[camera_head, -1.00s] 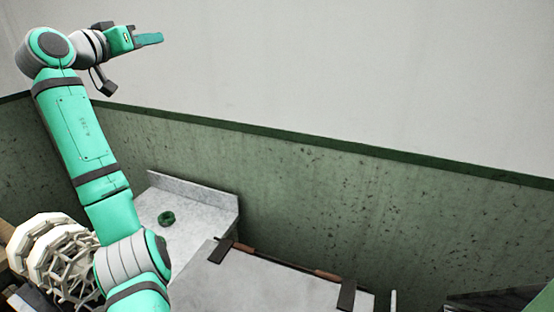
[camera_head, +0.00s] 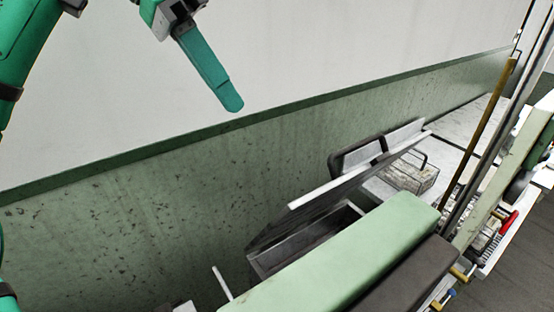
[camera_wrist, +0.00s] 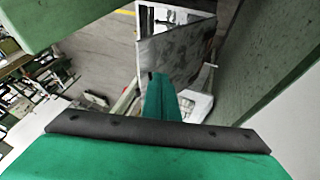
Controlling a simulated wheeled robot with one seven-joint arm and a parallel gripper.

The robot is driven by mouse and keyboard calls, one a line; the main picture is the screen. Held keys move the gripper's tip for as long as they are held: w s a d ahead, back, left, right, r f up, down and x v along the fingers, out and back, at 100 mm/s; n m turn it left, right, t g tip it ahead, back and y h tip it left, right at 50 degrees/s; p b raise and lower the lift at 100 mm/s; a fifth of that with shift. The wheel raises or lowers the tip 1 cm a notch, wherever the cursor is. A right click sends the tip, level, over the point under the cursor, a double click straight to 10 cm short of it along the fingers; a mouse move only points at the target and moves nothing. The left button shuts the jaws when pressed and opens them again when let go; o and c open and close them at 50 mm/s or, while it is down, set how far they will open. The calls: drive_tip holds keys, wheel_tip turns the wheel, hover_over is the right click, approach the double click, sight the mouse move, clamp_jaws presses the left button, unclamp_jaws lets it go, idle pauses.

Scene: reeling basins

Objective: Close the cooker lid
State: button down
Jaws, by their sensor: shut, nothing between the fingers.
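The cooker (camera_head: 290,256) stands against the green wall panel at lower middle in the head view. Its lid (camera_head: 338,190) is tilted up with a gap over the dark inside, and a dark handle (camera_head: 357,153) shows on the lid's far side. The cooker's front is partly hidden by a pale green block. My gripper (camera_head: 232,103) is shut and empty, up and left of the lid, apart from it, fingers pointing down and right. In the wrist view, the green fingers (camera_wrist: 160,98) are together below a grey panel (camera_wrist: 177,52); I cannot tell if it is the lid.
The pale green block (camera_head: 345,255) and a dark one beside it lie in front of the cooker. A wire basket (camera_head: 408,175) stands on the bench behind the lid. Upright poles (camera_head: 485,130) stand at right. The space before the wall, left of the lid, is clear.

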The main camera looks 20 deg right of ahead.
drive_tip(key=s+d, duration=0.1)
drive_tip(key=d, duration=0.1)
approach(324, 188)
wheel_tip(324, 188, down, 5)
drive_tip(key=a, duration=0.2)
drive_tip(key=shift+s+d+f+m+g+y, duration=0.15)
drive_tip(key=shift+d+f+m+g+y, duration=0.15)
drive_tip(key=shift+d+f+g, duration=0.1)
